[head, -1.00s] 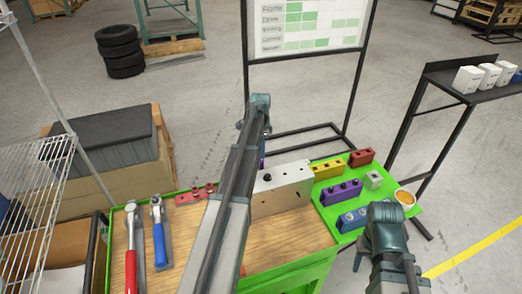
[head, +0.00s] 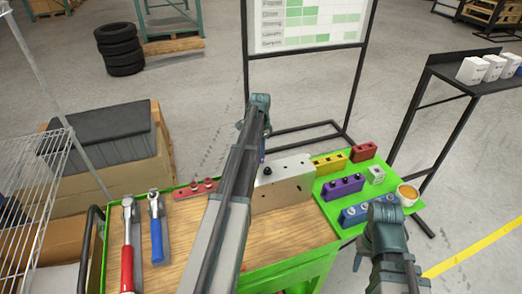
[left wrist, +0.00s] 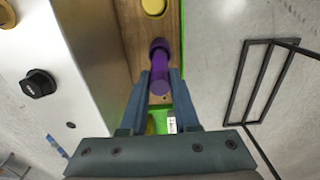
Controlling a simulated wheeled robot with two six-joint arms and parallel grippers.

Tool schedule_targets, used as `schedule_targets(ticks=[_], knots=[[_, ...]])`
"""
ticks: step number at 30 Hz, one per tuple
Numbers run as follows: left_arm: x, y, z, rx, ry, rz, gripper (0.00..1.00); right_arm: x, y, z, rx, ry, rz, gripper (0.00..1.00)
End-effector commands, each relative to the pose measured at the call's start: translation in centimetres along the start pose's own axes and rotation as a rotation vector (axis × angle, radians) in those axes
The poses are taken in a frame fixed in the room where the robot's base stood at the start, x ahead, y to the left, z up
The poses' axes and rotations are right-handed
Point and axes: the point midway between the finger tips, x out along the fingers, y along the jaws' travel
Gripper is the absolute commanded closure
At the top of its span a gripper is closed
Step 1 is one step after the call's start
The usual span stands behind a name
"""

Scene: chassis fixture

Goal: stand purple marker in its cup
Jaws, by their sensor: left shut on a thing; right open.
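My left gripper (left wrist: 161,76) is shut on the purple marker (left wrist: 161,72) in the left wrist view. The marker's far end meets a darker purple round piece (left wrist: 158,44), which looks like its cup, by the wooden top. I cannot tell whether the marker is inside it or only in line with it. In the head view my left gripper (head: 262,147) is beyond the metal box, mostly hidden by my arm. A little purple shows below it. My right gripper (head: 385,215) is at the right by the green tray; its fingertips are hidden.
The metal box (head: 283,187) stands beside my left arm. The green tray (head: 330,206) holds purple (head: 343,188), yellow (head: 330,164), red (head: 363,151) and blue (head: 355,216) blocks. Red (head: 127,255) and blue-handled (head: 156,240) tools lie left. A yellow disc (left wrist: 153,6) is near the marker.

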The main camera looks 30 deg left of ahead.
Motion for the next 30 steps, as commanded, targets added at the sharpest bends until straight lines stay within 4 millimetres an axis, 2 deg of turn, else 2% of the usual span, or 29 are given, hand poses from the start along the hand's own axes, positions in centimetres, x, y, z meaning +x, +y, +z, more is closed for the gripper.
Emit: schedule_targets(ticks=[15, 24, 25, 30], knots=[[2.7, 0.0, 0.0, 0.000, 0.000, 0.000, 1.00, 2.7, -0.2, -0.2, 0.000, 0.000, 0.000, 0.50], [2.7, 0.0, 0.0, 0.000, 0.000, 0.000, 1.00, 2.7, -0.3, -0.2, 0.000, 0.000, 0.000, 0.50], [2.7, 0.0, 0.0, 0.000, 0.000, 0.000, 0.65, 2.7, -0.3, -0.2, 0.000, 0.000, 0.000, 0.50], [2.7, 0.0, 0.0, 0.000, 0.000, 0.000, 0.36, 2.7, -0.3, -0.2, 0.000, 0.000, 0.000, 0.50]])
